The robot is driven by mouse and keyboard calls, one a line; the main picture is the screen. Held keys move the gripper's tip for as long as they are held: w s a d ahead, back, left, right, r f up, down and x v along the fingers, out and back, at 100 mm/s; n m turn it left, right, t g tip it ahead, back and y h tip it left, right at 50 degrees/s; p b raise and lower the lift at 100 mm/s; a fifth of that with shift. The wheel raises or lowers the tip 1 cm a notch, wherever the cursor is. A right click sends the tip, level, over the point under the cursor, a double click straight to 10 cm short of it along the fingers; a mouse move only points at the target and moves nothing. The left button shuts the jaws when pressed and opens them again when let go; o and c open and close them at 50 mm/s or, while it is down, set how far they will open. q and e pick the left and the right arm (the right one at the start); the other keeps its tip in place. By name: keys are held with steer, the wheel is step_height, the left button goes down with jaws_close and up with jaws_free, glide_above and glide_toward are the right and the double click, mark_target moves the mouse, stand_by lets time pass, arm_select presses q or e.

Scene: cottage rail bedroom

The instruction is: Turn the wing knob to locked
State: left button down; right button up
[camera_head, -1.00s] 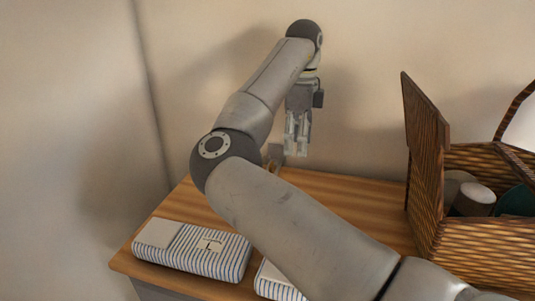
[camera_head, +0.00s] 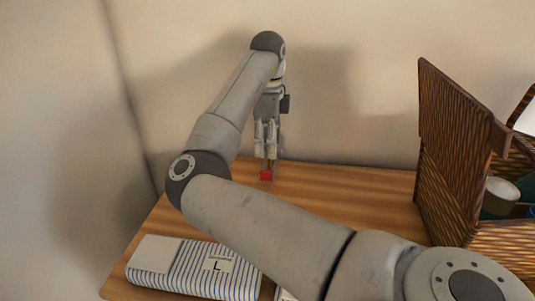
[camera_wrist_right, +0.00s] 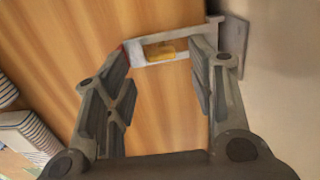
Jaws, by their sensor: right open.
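A brass-yellow wing knob (camera_wrist_right: 160,50) shows in the right wrist view, beside a pale grey bracket (camera_wrist_right: 150,60) that reaches out from a plate (camera_wrist_right: 232,45) on the wall. My right gripper (camera_wrist_right: 163,50) is open, with one fingertip on each side of the knob; I cannot tell whether they touch it. A small red patch (camera_wrist_right: 125,46) shows by the left fingertip. In the head view my right gripper (camera_head: 265,160) points down near the wall, just above a red face (camera_head: 266,175). The gripper hides most of the knob there. My left gripper is out of view.
A wooden top (camera_head: 340,195) runs along the wall, with clear room right of the gripper. An open wicker basket (camera_head: 450,150) with items in it stands at the right. A striped folded cloth bundle (camera_head: 190,265) marked L lies at the front left.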

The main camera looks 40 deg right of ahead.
mark_target(269, 165)
step_height(269, 165, down, 3)
steer(key=shift+w+f+p, duration=0.1)
steer(key=shift+f+p, duration=0.1)
steer(key=shift+p, duration=0.1)
steer(key=shift+f, duration=0.55)
steer(key=c, duration=1)
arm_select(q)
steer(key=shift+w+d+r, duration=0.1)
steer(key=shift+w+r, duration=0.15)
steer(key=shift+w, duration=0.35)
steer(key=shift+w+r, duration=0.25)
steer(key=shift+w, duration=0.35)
